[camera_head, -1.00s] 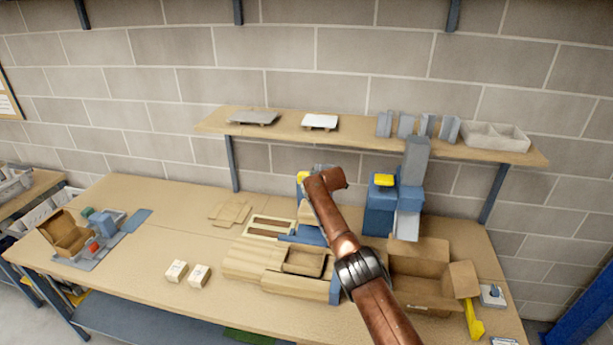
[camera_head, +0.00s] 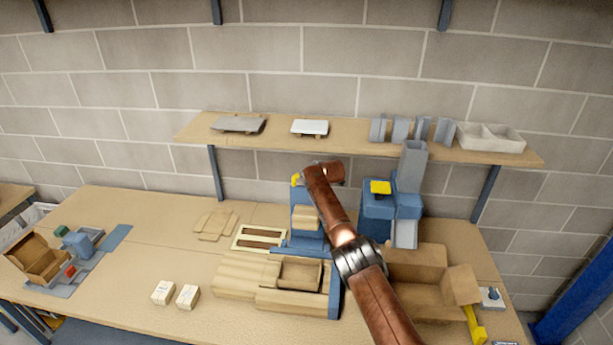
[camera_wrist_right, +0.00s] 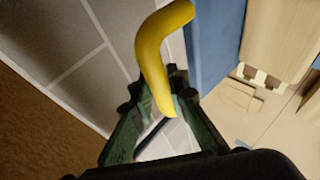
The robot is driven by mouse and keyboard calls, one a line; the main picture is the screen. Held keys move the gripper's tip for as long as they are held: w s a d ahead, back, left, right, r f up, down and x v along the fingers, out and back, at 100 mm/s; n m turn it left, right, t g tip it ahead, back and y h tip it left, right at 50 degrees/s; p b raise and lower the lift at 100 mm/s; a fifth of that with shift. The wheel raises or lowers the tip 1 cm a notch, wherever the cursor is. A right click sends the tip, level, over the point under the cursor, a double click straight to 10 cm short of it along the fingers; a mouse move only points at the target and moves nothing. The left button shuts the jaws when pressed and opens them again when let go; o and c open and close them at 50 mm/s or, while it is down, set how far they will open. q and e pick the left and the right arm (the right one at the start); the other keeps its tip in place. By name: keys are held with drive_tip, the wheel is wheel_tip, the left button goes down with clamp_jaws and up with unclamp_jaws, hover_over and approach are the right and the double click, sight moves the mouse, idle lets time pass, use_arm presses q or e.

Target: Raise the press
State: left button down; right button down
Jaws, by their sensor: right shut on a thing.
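The press (camera_head: 308,238) is a blue stand at the back middle of the bench. A light wooden block (camera_head: 305,218) sits at its front, and its yellow handle (camera_head: 295,179) shows at the top left. My right arm covers part of the press in the head view. In the right wrist view, the curved yellow handle (camera_wrist_right: 151,52) rises from between the fingers of my right gripper (camera_wrist_right: 160,125), which is shut on it. The blue press column (camera_wrist_right: 212,40) and pale wood stand to the right there. My left gripper is not in view.
A blue machine (camera_head: 378,210) with a yellow top and grey chute stands right of the press. A cardboard box (camera_head: 418,262) lies in front of it. A wooden shelf (camera_head: 270,130) runs above.

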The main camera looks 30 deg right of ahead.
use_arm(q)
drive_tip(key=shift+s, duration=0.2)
use_arm(e)
drive_tip(key=shift+d+r, duration=0.15)
drive_tip(key=shift+r, duration=0.1)
drive_tip(key=c, duration=2.3)
unclamp_jaws()
drive_tip(key=shift+w, duration=0.1)
drive_tip(key=o, duration=0.5)
drive_tip(key=shift+w+f, duration=0.15)
drive_tip(key=shift+f, duration=0.1)
drive_tip(key=shift+c, duration=0.2)
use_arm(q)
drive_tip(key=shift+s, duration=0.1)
